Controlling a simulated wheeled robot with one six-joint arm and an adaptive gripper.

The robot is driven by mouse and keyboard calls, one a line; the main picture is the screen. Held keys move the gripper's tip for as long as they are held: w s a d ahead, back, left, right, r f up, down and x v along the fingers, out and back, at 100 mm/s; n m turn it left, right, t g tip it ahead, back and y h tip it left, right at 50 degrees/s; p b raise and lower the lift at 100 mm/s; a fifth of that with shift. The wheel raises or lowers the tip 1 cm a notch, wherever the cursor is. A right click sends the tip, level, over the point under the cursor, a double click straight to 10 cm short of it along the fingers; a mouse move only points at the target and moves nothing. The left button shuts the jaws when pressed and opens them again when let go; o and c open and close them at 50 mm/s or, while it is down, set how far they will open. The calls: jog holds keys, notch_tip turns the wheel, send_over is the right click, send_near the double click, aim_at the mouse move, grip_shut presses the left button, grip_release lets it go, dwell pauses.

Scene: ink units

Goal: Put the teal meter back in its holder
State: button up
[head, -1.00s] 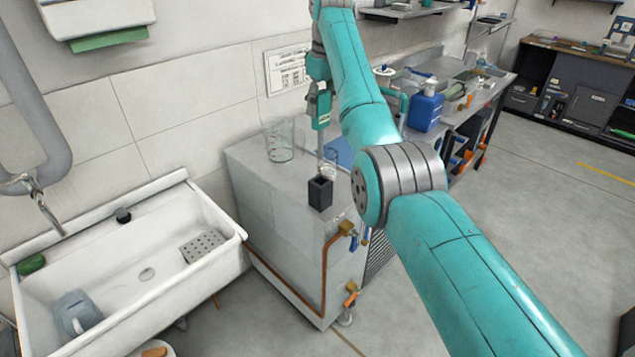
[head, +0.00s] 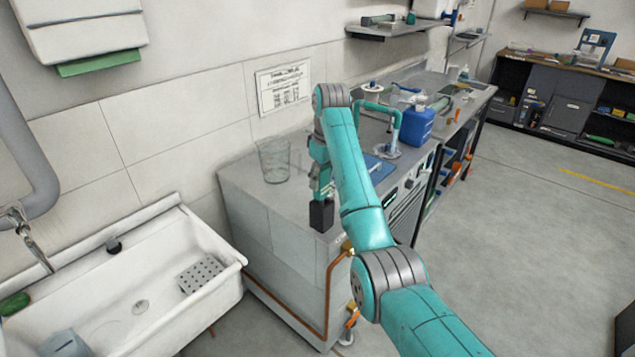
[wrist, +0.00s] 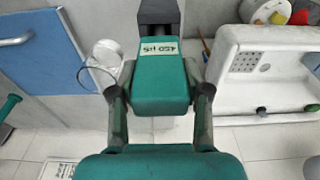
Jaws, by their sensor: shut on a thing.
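The teal meter (wrist: 160,85), with a pale label, sits between the fingers of my gripper (wrist: 160,108) in the wrist view. My gripper is shut on it. In the head view my gripper (head: 320,160) holds the meter (head: 322,183) upright, directly over the dark square holder (head: 321,216) near the cabinet's front corner. The meter's lower end meets the holder's top in the picture; I cannot tell how far it is inside. The dark holder also shows at the top of the wrist view (wrist: 158,12), in line with the meter's far end.
A glass beaker (head: 274,160) stands on the cabinet top left of my gripper. A white sink (head: 205,235) is at the left.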

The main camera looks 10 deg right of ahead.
jog(key=shift+f, duration=0.9)
jog(key=o, duration=1.2)
